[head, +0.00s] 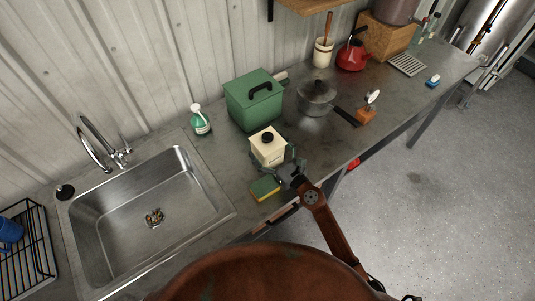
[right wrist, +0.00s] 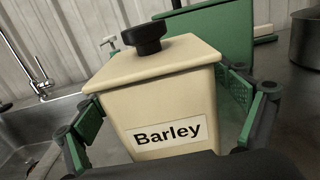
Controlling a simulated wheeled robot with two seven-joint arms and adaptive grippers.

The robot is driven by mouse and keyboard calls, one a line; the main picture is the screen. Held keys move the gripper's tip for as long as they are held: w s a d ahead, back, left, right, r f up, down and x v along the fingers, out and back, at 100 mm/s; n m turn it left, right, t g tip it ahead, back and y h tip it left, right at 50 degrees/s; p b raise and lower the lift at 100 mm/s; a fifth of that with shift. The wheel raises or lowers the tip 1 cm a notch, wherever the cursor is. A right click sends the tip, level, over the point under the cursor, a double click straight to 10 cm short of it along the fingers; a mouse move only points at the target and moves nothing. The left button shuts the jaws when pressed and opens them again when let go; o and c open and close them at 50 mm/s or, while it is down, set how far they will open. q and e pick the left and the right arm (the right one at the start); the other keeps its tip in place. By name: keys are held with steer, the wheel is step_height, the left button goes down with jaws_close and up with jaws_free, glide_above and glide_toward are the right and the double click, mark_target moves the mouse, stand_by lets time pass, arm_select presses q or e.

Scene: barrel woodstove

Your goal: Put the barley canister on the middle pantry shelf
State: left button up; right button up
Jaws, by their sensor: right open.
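The barley canister (head: 268,149) is a cream box with a black knob, standing upright on the metal counter in front of a green box. In the right wrist view the canister (right wrist: 160,95) fills the middle, with its "Barley" label facing me. My right gripper (head: 281,164) is at the canister's near side, with its green-padded fingers open. In the right wrist view the right gripper (right wrist: 165,115) has one finger on each side of the canister; whether they touch it I cannot tell. The left gripper and the pantry shelf are not in view.
A green and yellow sponge (head: 265,188) lies by the counter's front edge, close to the gripper. The green box (head: 254,101) stands behind the canister, a grey pot (head: 317,97) to the right. A sink (head: 150,220) and a soap bottle (head: 200,121) are on the left.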

steer(key=c, duration=1.8)
steer(key=shift+r, duration=0.1)
steer(key=shift+c, duration=0.4)
